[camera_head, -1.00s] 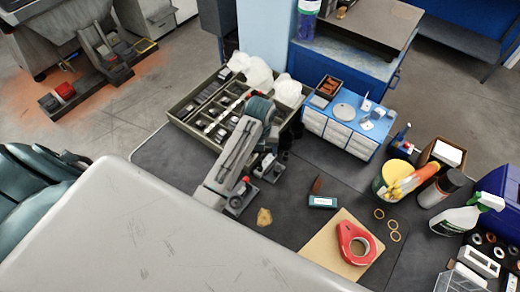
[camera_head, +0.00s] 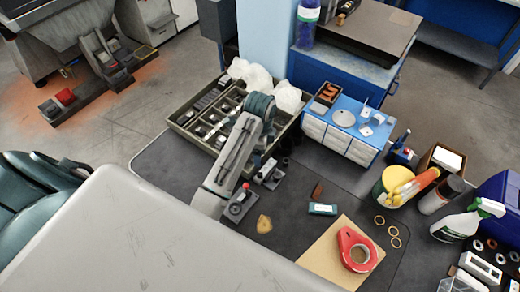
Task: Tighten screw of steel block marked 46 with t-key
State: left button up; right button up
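A small grey block with a red round part on top (camera_head: 240,203) sits on the dark bench mat beside my central arm. A second dark grey block (camera_head: 269,174) stands just behind it to the right. No number can be read on either, and I cannot make out a t-key. My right arm appears to be the one rising from behind the pale panel and bending over at a teal joint. Its gripper is hidden or too small to tell behind the forearm, near the blocks. My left gripper is not in view.
A divided tray (camera_head: 178,121) with small parts lies behind the arm.

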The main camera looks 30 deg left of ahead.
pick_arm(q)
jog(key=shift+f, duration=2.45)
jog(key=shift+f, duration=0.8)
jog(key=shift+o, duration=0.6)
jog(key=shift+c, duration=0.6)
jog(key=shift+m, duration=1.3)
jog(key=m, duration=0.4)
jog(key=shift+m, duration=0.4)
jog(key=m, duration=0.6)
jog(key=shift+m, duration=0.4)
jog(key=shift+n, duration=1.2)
